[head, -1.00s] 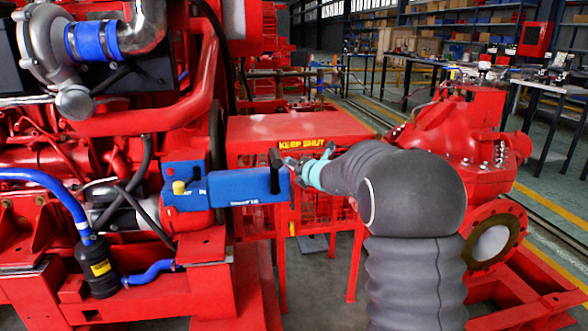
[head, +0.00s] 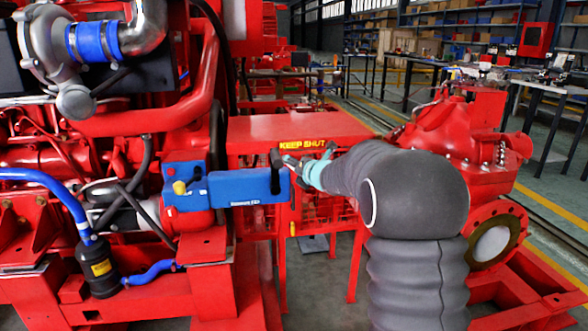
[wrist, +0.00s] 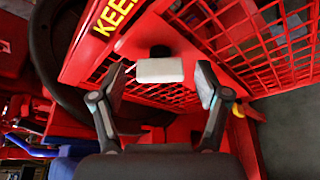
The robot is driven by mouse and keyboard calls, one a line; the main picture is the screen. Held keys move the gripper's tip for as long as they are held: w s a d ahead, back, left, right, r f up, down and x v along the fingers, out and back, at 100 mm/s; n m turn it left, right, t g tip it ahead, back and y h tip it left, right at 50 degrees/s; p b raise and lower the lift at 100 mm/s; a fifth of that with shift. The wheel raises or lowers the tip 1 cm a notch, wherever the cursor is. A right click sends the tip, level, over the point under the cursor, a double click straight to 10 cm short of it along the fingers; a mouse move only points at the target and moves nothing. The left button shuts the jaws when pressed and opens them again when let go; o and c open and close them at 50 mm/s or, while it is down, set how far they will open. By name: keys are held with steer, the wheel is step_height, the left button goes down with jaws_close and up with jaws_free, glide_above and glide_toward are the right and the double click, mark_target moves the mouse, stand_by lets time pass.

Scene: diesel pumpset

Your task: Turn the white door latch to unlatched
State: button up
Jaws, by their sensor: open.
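The white door latch (wrist: 160,70) is a small pale block on a dark round mount, on the red mesh guard door. In the wrist view it sits ahead of my gripper (wrist: 161,86), between the two spread fingers, its long side running across the picture. I see a gap on both sides and no contact. In the head view my gripper (head: 287,161) is in front of the guard, just under the "KEEP SHUT" label (head: 304,145). I cannot make out the latch there.
A blue box (head: 238,188) with a black handle (head: 275,171) is close to the left of my gripper in the head view. The red guard top (head: 290,126) is above and behind. A red pump (head: 450,145) stands to the right. A yellow piece (wrist: 238,110) is near the right finger.

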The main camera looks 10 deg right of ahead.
steer(key=v, duration=1.1)
steer(key=shift+s, duration=0.3)
steer(key=shift+d, duration=0.1)
